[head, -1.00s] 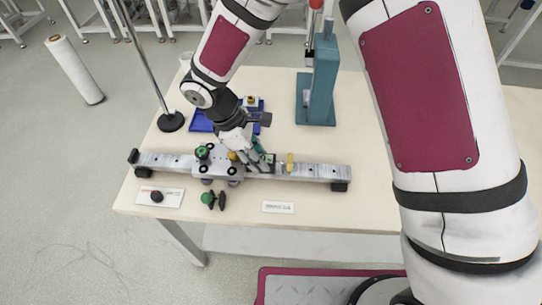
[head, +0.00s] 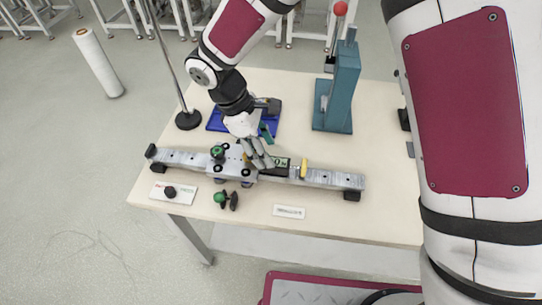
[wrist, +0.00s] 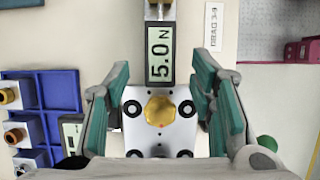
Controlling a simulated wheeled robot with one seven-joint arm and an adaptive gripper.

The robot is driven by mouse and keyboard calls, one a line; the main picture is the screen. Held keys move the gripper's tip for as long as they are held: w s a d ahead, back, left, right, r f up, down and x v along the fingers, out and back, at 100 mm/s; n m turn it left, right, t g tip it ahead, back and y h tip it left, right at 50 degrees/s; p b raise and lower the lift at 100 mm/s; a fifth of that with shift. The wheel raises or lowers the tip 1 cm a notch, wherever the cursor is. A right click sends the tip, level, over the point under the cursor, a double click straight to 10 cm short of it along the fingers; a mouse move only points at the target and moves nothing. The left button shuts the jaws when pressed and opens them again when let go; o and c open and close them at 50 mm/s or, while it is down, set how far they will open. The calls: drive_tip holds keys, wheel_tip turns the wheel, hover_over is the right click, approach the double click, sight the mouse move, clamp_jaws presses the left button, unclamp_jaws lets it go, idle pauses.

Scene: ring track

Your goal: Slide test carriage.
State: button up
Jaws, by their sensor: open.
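The test carriage is a silver plate (head: 229,168) on the long metal rail (head: 330,178), left of the rail's middle in the head view. In the wrist view the plate (wrist: 142,137) has a brass hex knob (wrist: 160,110) and black-ringed bolts. A gauge with a display reading 5.0 N (wrist: 160,55) sits beyond the plate's far edge. My gripper (head: 262,161) is over the right part of the carriage in the head view and hides some of it. In the wrist view my gripper (wrist: 160,72) is open, its teal fingers on either side of the plate and knob. Contact cannot be told.
A blue tray (head: 216,121) with parts lies behind the rail. A teal press (head: 341,90) stands at the back right, a black-based post (head: 188,120) at the back left. A green knob (head: 220,197) and a label card (head: 289,212) lie in front.

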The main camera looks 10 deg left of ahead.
drive_tip(key=v, duration=0.7)
drive_tip(key=shift+a, duration=0.1)
drive_tip(key=shift+r, duration=0.1)
drive_tip(key=s+d+r+m+t+y, duration=0.1)
drive_tip(key=s+d+r+m+y, duration=0.15)
drive_tip(key=d+r+m, duration=0.95)
drive_tip(key=s+d+r+m+t+y, duration=0.1)
drive_tip(key=s+d+r+m+t, duration=0.1)
drive_tip(key=s+d, duration=0.5)
drive_tip(key=s+d+r+m+t+y, duration=0.1)
drive_tip(key=s+d+r+m, duration=0.1)
drive_tip(key=s+d, duration=0.4)
drive_tip(key=d+m, duration=0.1)
drive_tip(key=d, duration=0.3)
drive_tip(key=shift+s+r+m+t, duration=0.3)
drive_tip(key=shift+s+r+t, duration=0.05)
drive_tip(key=shift+r+t, duration=0.05)
